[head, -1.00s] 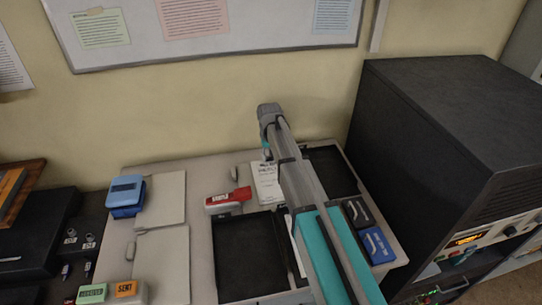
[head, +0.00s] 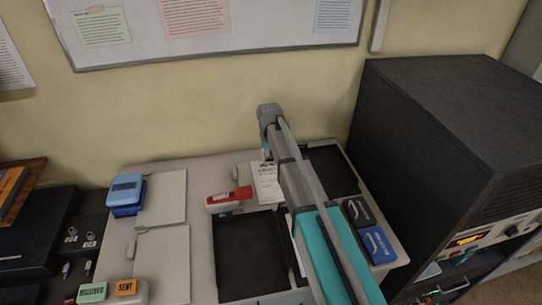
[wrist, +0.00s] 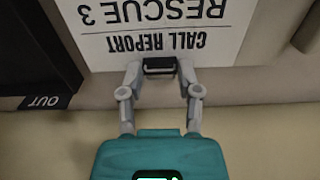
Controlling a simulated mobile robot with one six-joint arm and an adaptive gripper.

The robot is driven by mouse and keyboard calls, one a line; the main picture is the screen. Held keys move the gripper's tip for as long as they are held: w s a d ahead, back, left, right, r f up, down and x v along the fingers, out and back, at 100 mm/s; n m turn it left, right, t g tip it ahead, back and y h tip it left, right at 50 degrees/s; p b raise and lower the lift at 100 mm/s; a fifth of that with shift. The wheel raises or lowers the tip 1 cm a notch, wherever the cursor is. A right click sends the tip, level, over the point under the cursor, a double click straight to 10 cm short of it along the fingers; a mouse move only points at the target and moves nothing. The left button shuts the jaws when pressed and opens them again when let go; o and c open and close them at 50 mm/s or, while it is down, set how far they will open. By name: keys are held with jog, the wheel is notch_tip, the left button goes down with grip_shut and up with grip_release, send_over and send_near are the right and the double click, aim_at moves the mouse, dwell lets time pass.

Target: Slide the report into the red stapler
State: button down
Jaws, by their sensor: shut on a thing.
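The report is a white sheet that shows upside down in the wrist view (wrist: 150,30), with "CALL REPORT" and "RESCUE 3" on it. In the head view the report (head: 267,182) lies partly behind my arm, over the console top. The red stapler (head: 229,199) is just left of the report, with its red top and pale base. It looks very near the sheet; whether they touch cannot be told. The gripper's fingertips are hidden in the head view by my arm.
A dark open tray (head: 248,258) lies in front of the stapler, and another (head: 333,172) is right of my arm. A blue box (head: 126,194) stands at the left. Black and blue stamps or boxes (head: 378,245) stand at the right. A tall black cabinet (head: 430,150) borders the right side.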

aim_at(255, 163)
jog(key=shift+s+a, duration=0.2)
jog(key=shift+a, duration=0.75)
jog(key=shift+s+a, duration=0.2)
jog(key=shift+a, duration=0.7)
jog(key=shift+s+a, duration=0.2)
jog(key=shift+a, duration=0.75)
dwell(2.4)
jog(key=shift+c, duration=1.1)
grip_release()
jog(key=shift+o, duration=1.1)
jog(key=shift+r, duration=0.1)
jog(key=shift+r+p, duration=3.35)
jog(key=shift+p, duration=0.1)
